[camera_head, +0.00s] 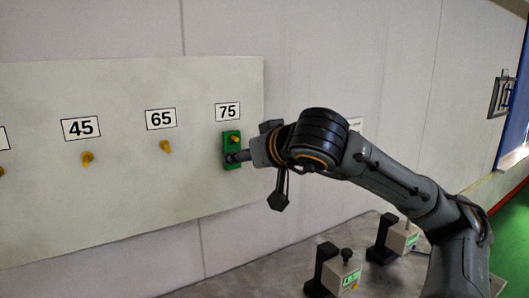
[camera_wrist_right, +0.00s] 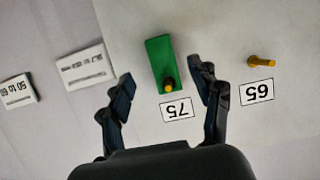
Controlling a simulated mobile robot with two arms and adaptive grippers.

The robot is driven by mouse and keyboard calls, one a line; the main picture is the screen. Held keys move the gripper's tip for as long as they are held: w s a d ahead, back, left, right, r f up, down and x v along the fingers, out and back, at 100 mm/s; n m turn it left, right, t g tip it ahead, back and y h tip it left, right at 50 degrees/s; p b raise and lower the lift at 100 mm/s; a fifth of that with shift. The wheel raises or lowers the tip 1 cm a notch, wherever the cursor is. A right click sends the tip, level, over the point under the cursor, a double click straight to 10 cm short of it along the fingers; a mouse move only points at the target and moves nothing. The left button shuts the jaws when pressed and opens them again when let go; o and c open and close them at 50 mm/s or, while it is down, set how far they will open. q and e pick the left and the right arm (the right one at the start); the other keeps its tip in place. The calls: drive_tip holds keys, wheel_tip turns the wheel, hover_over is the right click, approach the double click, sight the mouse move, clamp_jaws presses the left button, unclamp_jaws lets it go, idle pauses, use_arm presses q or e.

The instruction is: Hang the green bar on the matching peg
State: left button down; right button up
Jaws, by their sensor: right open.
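The green bar (camera_head: 228,150) is on the white board, hanging on the yellow peg (camera_head: 235,140) under the "75" label (camera_head: 228,112). In the right wrist view the bar (camera_wrist_right: 160,58) shows upside down, with the dark and yellow peg end (camera_wrist_right: 170,87) standing out near its "75" end. My right gripper (camera_head: 239,157) is at the bar's lower part in the head view. In the wrist view its two fingers (camera_wrist_right: 162,74) are spread on either side of the bar, with gaps between them and it. My left gripper is not in view.
Empty yellow pegs stand under the "65" (camera_head: 165,147) and "45" (camera_head: 87,158) labels to the left. A grey table (camera_head: 250,275) below holds two small devices with green displays (camera_head: 345,279) (camera_head: 400,240). The board's right edge is close to the bar.

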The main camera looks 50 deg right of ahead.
drive_tip(key=v, duration=0.8)
drive_tip(key=shift+s, duration=0.2)
